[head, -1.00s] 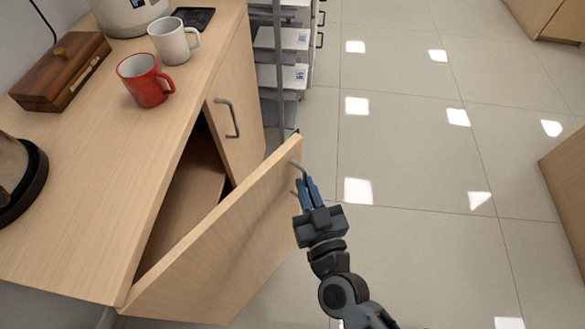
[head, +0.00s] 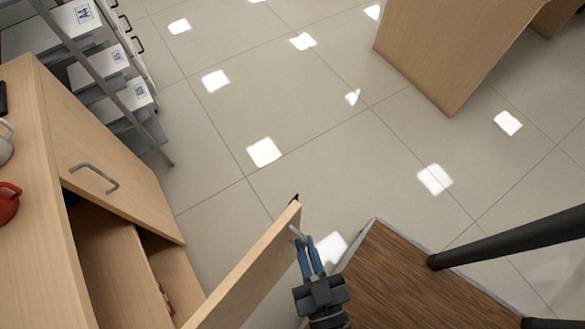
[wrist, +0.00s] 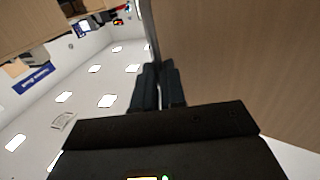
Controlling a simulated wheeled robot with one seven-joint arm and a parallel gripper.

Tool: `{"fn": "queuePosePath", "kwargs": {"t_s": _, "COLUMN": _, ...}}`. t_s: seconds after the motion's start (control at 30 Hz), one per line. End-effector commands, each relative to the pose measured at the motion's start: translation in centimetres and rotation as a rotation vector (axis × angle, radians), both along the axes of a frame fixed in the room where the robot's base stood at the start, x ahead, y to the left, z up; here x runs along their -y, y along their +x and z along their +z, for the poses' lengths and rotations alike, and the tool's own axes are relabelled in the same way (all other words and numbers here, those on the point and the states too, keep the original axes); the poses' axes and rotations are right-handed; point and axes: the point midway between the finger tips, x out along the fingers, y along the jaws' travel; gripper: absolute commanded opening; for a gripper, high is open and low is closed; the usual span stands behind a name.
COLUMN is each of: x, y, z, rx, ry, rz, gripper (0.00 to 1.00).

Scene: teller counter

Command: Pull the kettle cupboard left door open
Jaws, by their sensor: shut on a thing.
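The kettle cupboard's left door (head: 250,270) stands swung wide open from the cupboard in the head view. My gripper (head: 307,248) is at the door's free edge, shut on its grey handle (head: 297,233). In the wrist view the gripper's dark fingers (wrist: 158,85) are close together against the wooden door face (wrist: 220,60). The handle is mostly hidden there. The cupboard's other door (head: 100,150) is closed, with a bent metal handle (head: 94,178).
The cupboard interior (head: 110,250) shows a shelf. A red mug (head: 8,203) stands on the counter. A rack with labelled trays (head: 115,60) is behind. A wood-topped surface with a dark post (head: 400,285) is close at right. Tiled floor (head: 310,150) lies clear ahead.

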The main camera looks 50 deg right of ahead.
Motion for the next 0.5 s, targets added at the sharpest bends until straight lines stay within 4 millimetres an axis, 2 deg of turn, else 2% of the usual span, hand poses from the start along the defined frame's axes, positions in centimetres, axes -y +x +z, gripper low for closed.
{"fn": "queuePosePath", "kwargs": {"t_s": 0.17, "x": -0.29, "y": -0.77, "z": -0.07, "rx": -0.002, "ry": 0.000, "rz": -0.019, "gripper": 0.00}}
{"fn": "queuePosePath", "kwargs": {"t_s": 0.5, "x": -0.31, "y": -0.84, "z": -0.11, "rx": -0.003, "ry": 0.001, "rz": -0.020, "gripper": 0.00}}
